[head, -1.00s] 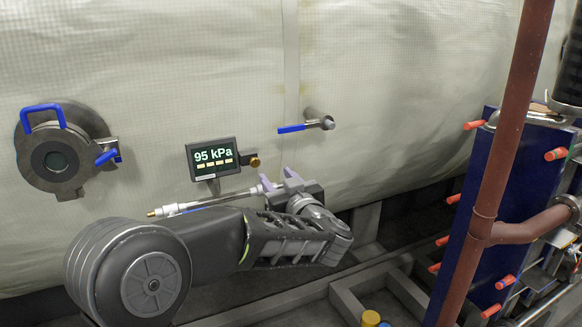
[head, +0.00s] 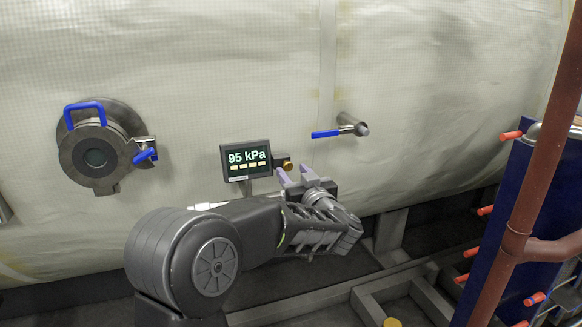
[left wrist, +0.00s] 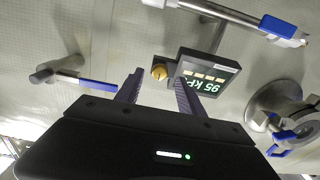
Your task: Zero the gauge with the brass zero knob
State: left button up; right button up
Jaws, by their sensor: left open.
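The gauge (head: 247,160) is a dark box with a lit screen reading 95 kPa, in front of the insulated chamber wall. The brass zero knob (head: 288,166) sticks out at its right side. My left gripper (head: 293,175) is open and empty, just below the knob in the head view. In the left wrist view the brass knob (left wrist: 159,72) shows between and beyond the two fingertips, apart from them, with the gauge (left wrist: 207,80) beside it, upside down. One finger lies close to the gauge's edge in that view. My right gripper is not in view.
A blue-handled valve (head: 340,131) is on the wall to the upper right. A round hatch with blue handles (head: 98,150) is on the left. A rust-red pipe (head: 532,180) and a blue panel stand at the right. A metal frame lies below.

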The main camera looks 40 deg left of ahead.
aim_at(287, 165)
pick_arm(q)
jog(key=shift+x, duration=1.2)
grip_shut()
